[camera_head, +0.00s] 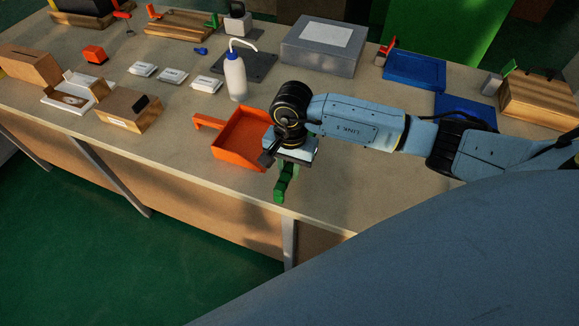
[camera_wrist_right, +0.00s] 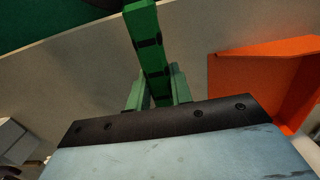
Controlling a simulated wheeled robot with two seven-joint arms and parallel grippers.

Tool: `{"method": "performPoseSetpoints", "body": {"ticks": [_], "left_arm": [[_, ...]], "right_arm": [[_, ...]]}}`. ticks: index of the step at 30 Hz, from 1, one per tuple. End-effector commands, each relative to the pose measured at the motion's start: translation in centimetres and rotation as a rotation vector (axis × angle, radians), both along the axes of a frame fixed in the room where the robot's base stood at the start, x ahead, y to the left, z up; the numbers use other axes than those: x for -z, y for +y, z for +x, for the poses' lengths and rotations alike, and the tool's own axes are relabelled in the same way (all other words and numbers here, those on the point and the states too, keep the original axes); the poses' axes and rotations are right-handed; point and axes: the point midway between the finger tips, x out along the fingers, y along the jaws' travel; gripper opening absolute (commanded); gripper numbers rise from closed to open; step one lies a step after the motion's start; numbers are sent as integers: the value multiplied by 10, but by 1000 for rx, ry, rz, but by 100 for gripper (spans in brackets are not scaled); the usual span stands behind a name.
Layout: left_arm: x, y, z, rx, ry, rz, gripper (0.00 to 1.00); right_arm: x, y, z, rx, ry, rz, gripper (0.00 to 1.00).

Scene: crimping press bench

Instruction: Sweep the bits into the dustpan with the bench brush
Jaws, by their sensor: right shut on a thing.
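The orange dustpan (camera_head: 240,140) lies on the bench near its front edge, its handle toward the left. It also shows at the right of the right wrist view (camera_wrist_right: 262,85). My right gripper (camera_head: 287,171) points down just right of the dustpan, near the front edge. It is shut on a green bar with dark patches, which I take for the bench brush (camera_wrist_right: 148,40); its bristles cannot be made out. The wrist partly covers the dustpan's right side in the head view. No loose bits can be made out. My left gripper is not in view.
A white squeeze bottle (camera_head: 235,77) stands behind the dustpan. A grey box (camera_head: 321,48) and blue trays (camera_head: 414,70) are farther back. White packets (camera_head: 172,76) and a wooden block (camera_head: 128,108) lie left. The front strip left of the dustpan is clear.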

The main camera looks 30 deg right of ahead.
Motion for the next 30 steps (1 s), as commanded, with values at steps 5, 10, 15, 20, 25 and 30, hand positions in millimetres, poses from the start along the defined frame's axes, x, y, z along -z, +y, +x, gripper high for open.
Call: {"method": "performPoseSetpoints", "body": {"ticks": [5,10,15,20,25,30], "left_arm": [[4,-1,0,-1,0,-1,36],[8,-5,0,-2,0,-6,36],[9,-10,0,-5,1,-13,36],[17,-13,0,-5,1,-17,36],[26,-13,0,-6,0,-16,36],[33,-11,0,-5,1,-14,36]], "right_arm": [[4,0,0,0,-1,0,2],[7,0,1,0,-1,0,2],[8,0,1,0,-1,0,2],[9,7,9,-1,-2,1,2],[8,16,19,-1,-2,1,2],[7,24,28,-1,-2,1,2]]}}
